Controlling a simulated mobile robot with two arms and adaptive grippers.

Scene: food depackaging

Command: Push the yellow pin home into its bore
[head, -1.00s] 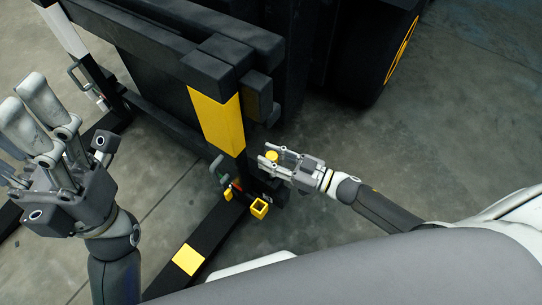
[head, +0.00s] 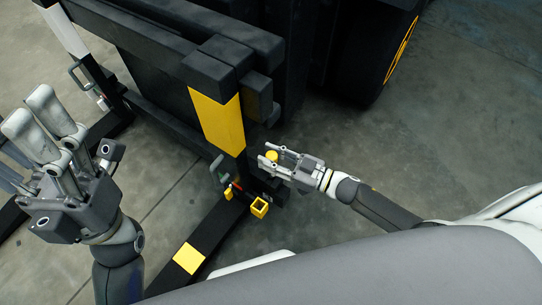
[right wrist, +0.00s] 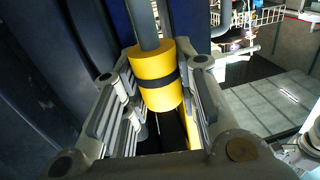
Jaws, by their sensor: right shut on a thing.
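The yellow pin (head: 272,156) shows in the head view as a small yellow top between the fingers of my right gripper (head: 266,154). In the right wrist view the yellow pin (right wrist: 152,68) is a thick yellow cylinder with a black band, on a grey rod that runs out past the top edge. The right gripper's fingers (right wrist: 158,92) stand on either side and are shut on it. I cannot make out the bore or how deep the pin sits. My left gripper (head: 30,112) is raised at the left, away from the pin; its finger gap is unclear.
A black frame with a yellow panel (head: 218,122) stands left of the right gripper. A yellow square socket (head: 259,207) and a grey-green handle (head: 216,168) are low on it. A black leg with a yellow patch (head: 188,258) runs along the floor. Floor is clear at right.

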